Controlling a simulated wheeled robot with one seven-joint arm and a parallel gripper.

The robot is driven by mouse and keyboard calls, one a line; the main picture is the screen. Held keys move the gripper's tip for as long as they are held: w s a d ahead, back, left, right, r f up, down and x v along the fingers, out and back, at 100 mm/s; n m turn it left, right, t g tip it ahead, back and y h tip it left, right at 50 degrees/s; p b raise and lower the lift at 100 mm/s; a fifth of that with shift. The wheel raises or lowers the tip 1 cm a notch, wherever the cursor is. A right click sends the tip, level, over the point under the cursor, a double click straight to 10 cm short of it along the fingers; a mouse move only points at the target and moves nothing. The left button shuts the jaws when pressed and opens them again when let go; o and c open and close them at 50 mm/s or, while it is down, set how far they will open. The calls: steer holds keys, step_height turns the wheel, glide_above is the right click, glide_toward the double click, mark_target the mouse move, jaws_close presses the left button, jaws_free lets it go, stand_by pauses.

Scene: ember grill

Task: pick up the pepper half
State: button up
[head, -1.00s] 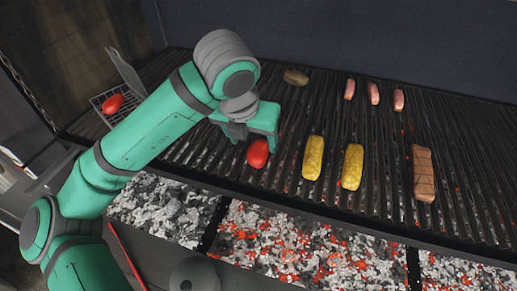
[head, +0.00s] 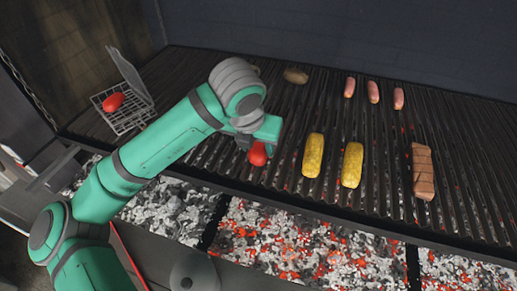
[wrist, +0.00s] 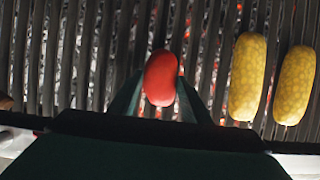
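The red pepper half (head: 258,154) lies on the grill grate, in front of and left of the corn. In the wrist view the pepper half (wrist: 161,78) sits between the tips of my two fingers. My gripper (head: 247,146) is low over the grate at the pepper half, one finger on each side, and partly hides it in the head view. My gripper (wrist: 161,90) looks open about the width of the pepper half, with the fingertips very close to its sides. I cannot tell whether they touch it.
Two corn pieces (head: 314,155) (head: 352,165) lie just right. A brown slab (head: 422,171) lies farther right. Several sausages (head: 374,92) and a brown lump (head: 295,76) are behind. An open wire basket (head: 130,118) holding a red piece (head: 113,102) stands left. Glowing coals (head: 300,246) lie in front.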

mark_target(256, 149)
steer(key=shift+c, duration=0.8)
steer(key=shift+r, duration=0.15)
step_height(256, 149, up, 10)
steer(key=shift+a, duration=0.1)
